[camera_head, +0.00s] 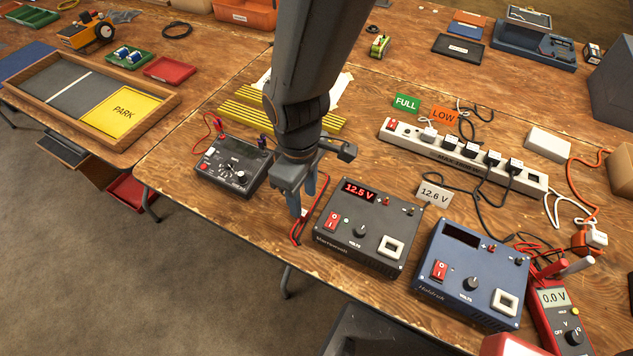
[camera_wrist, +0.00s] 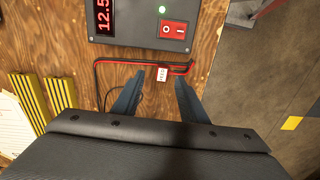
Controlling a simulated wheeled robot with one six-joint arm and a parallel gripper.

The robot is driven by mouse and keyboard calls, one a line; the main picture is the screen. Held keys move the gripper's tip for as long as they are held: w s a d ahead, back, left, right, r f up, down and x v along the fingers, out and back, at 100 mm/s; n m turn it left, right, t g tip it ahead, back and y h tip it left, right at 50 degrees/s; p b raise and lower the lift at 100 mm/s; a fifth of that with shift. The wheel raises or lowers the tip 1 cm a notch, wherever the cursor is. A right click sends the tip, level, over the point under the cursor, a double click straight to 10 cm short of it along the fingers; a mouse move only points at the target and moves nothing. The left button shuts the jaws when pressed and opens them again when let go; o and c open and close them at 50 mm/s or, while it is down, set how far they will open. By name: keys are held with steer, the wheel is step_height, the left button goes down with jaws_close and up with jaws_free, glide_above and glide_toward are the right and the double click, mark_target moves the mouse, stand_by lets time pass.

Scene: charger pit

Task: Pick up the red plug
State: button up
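My gripper (camera_head: 302,196) is open and empty beside the left edge of the dark grey power supply (camera_head: 345,243), which reads 12.5. In the wrist view my gripper (camera_wrist: 159,78) has its two blue-grey fingers spread, with a white tag (camera_wrist: 162,74) between their tips. The tag is on a red and black lead (camera_wrist: 112,62) lying along the supply's edge. The lead also shows in the head view (camera_head: 296,238). A small red plug-like end (camera_head: 218,125) with a red wire stands on a black meter box (camera_head: 230,172) to the left. I cannot tell for certain which part is the red plug.
A blue power supply (camera_head: 463,275) and a red multimeter (camera_head: 560,318) stand to the right. A white power strip (camera_head: 455,152) with several black plugs lies behind them. The table's front edge is close to my gripper.

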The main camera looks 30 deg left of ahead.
steer(key=shift+s+a+f+p, duration=0.15)
steer(key=shift+f+p, duration=0.3)
steer(key=shift+f, duration=1)
steer(key=shift+s+a+f+p, duration=0.1)
steer(key=shift+f+p, duration=0.35)
steer(key=shift+f, duration=0.95)
steer(key=shift+c, duration=0.4)
jaws_close()
